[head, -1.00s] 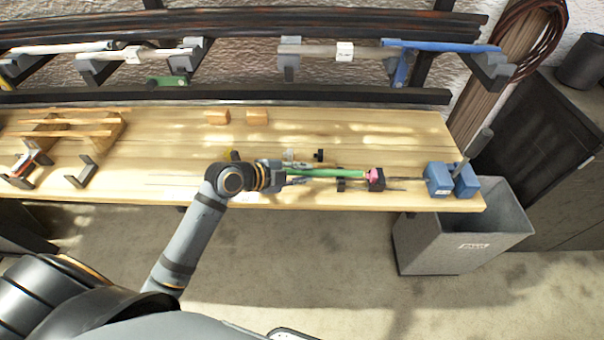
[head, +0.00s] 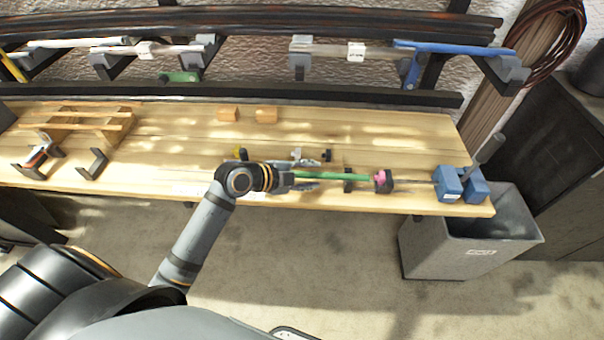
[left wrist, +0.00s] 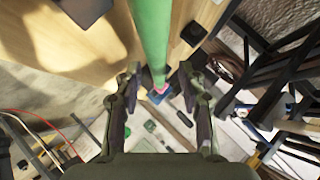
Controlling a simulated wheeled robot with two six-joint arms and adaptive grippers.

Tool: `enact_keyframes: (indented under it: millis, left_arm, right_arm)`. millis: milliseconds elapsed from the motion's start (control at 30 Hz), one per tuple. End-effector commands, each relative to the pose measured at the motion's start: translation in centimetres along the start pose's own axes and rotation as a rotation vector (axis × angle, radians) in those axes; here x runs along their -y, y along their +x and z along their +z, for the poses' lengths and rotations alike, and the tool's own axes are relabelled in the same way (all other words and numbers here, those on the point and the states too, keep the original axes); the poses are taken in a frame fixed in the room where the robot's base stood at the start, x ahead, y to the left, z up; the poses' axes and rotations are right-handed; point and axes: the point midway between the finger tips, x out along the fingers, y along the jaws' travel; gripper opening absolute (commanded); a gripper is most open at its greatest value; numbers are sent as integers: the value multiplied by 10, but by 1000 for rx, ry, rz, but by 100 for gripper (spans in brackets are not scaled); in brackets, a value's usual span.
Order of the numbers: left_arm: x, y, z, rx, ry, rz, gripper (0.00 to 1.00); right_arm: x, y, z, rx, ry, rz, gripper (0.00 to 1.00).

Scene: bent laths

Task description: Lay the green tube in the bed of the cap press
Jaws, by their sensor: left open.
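The green tube (head: 335,178) lies level along the front of the bench in the head view, its right end at a pink piece (head: 380,178) by a dark block (head: 388,187). A small dark support (head: 348,186) stands at its middle. This looks like the bed of the cap press, though I cannot tell whether the tube rests in it. My left gripper (head: 290,178) is at the tube's left end. In the left wrist view its two fingers (left wrist: 158,92) stand apart, with the green tube (left wrist: 150,35) running between or just beyond them. My right gripper is out of view.
Blue blocks with a grey lever (head: 460,184) stand at the bench's right end, above a grey bin (head: 470,245). Small parts lie behind my gripper. Two wooden blocks (head: 266,115) sit at the back. Wall racks hold tubes, including a blue one (head: 450,47). The middle back is mostly clear.

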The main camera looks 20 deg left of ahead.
Motion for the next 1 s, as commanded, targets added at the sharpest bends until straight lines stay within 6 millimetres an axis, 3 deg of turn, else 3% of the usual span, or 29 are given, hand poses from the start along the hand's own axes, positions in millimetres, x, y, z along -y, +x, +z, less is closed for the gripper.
enact_keyframes:
  millis: [400, 600, 900, 1000]
  left_arm:
    - [0, -51, -1, 2, 9, 7, 40]
    - [2, -74, -2, 3, 7, 7, 40]
    - [6, -112, -4, 5, -1, 6, 40]
    - [5, -118, -3, 3, -2, 3, 40]
  right_arm:
    - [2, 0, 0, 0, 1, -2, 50]
    - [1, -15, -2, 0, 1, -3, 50]
    - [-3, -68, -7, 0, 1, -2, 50]
    - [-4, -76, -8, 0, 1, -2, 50]
